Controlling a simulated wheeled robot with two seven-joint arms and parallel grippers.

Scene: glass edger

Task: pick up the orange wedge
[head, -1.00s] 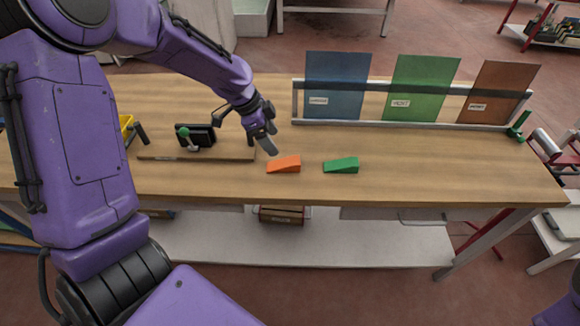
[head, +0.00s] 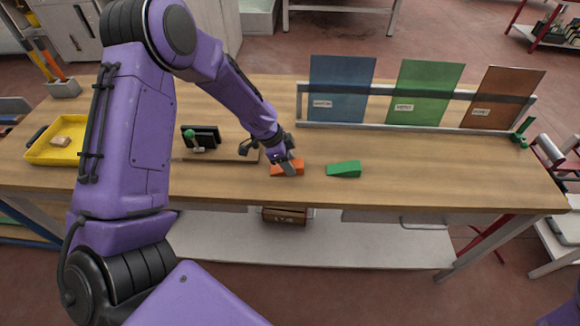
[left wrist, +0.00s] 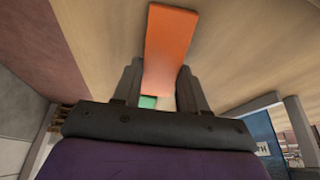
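The orange wedge (head: 298,168) lies on the wooden workbench near its front edge. My left gripper (head: 288,168) is down at it and hides part of it in the head view. In the left wrist view the orange wedge (left wrist: 170,45) runs from the gap between the two fingers of my left gripper (left wrist: 160,80) outward beyond their tips. The fingers stand apart, one to each side of its near end; firm contact cannot be made out. My right gripper is out of view.
A green wedge (head: 344,169) lies just right of the orange one. A dark device (head: 201,138) on a board is at left, with a yellow tray (head: 45,153) farther left. A rack (head: 415,129) with blue, green and brown panels stands behind. The bench right of the green wedge is clear.

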